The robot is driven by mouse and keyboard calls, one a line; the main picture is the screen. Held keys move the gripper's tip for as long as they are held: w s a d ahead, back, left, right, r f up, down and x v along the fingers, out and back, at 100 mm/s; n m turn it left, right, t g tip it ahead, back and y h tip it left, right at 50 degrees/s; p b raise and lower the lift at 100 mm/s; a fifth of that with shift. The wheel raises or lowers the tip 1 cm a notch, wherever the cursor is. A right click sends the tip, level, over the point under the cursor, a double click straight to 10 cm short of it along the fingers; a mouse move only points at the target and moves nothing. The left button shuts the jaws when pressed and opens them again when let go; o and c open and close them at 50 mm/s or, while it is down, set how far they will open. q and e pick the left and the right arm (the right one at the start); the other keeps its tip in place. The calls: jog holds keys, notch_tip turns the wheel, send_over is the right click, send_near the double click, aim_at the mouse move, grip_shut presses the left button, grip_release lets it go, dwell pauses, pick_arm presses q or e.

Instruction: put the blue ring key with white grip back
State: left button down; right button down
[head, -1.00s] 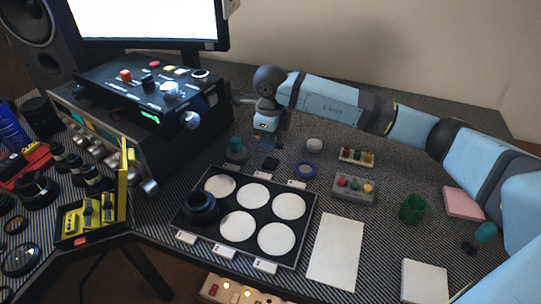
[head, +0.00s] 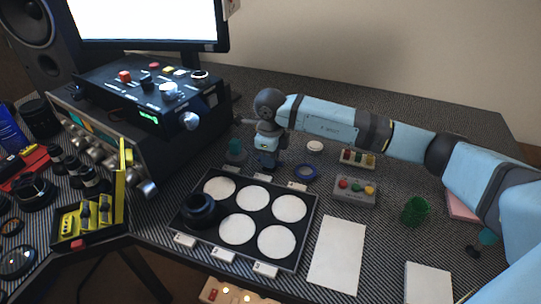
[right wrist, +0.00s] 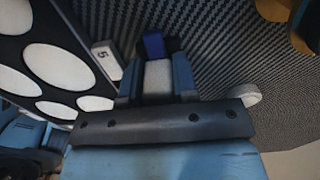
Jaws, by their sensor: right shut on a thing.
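My right gripper (head: 268,162) is low over the table, just behind the back edge of the black tray. In the right wrist view its fingers (right wrist: 157,80) are shut on the white grip of the key (right wrist: 157,78). The key's blue end (right wrist: 153,45) sticks out past the fingertips. In the head view the key is hidden by the gripper. I cannot tell whether the key touches anything below it. My left gripper is not in view.
A black tray (head: 182,222) with white round pads and a dark lens part (head: 201,208) lies in front. A teal-topped piece (head: 235,147) stands left.

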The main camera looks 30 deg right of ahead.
jog(key=shift+f, duration=0.3)
jog(key=c, duration=0.9)
grip_release()
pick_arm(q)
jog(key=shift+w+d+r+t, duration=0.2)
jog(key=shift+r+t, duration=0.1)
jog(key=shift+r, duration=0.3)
pick_arm(e)
jog(key=shift+r, duration=0.25)
notch_tip(320, 180, up, 2)
jog(key=shift+r+p, duration=0.15)
jog(key=shift+p, duration=0.3)
notch_tip(320, 180, up, 10)
jog(key=shift+f+p, duration=0.15)
jog(key=shift+p, duration=0.65)
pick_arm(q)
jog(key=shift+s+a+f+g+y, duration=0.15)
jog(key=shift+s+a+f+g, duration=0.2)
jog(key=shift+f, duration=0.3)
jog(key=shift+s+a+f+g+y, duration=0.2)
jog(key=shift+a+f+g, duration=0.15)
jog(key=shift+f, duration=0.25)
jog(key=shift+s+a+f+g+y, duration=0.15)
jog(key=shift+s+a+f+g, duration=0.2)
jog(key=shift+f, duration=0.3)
pick_arm(e)
jog(key=shift+r, duration=0.4)
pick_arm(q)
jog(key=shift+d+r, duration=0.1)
